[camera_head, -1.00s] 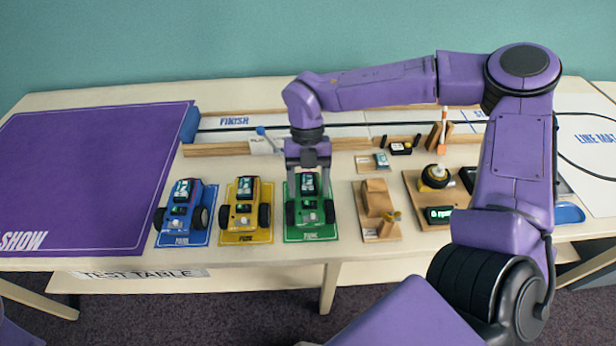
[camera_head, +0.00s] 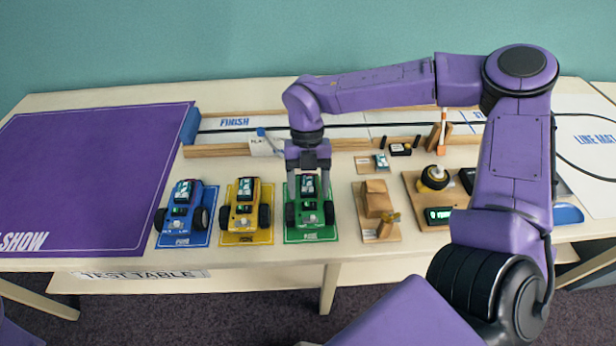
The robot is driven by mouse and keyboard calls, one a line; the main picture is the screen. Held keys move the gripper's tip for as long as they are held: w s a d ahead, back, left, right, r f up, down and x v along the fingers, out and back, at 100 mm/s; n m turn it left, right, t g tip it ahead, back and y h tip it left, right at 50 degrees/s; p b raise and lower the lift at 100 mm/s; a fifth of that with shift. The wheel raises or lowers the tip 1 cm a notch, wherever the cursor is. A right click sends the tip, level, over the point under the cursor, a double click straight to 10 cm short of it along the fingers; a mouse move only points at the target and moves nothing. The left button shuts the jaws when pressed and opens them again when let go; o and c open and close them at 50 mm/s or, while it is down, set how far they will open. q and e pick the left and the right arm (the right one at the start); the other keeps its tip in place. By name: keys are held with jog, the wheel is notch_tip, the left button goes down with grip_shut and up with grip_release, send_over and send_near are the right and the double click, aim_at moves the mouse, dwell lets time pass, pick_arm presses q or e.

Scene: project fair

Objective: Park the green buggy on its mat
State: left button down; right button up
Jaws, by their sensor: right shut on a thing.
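The green buggy (camera_head: 309,215) stands on the green mat (camera_head: 311,238) at the middle of the table's front. It has black wheels and a small device on top. My right gripper (camera_head: 308,190) reaches down over the buggy from behind, with its fingers at the sides of the buggy's upper part, and is shut on it. The buggy looks level; I cannot tell whether its wheels press on the mat. Much of the mat is hidden under the buggy. My left gripper is not in view.
A yellow buggy (camera_head: 244,205) and a blue buggy (camera_head: 181,207) stand on their own mats to the left. A wooden block stand (camera_head: 377,200) is close on the right. A walled track (camera_head: 345,131) runs behind. A purple mat (camera_head: 85,175) covers the table's left.

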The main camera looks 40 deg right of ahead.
jog(key=o, duration=1)
jog(key=v, duration=1)
jog(key=shift+w+r, duration=0.1)
jog(key=shift+r, duration=0.2)
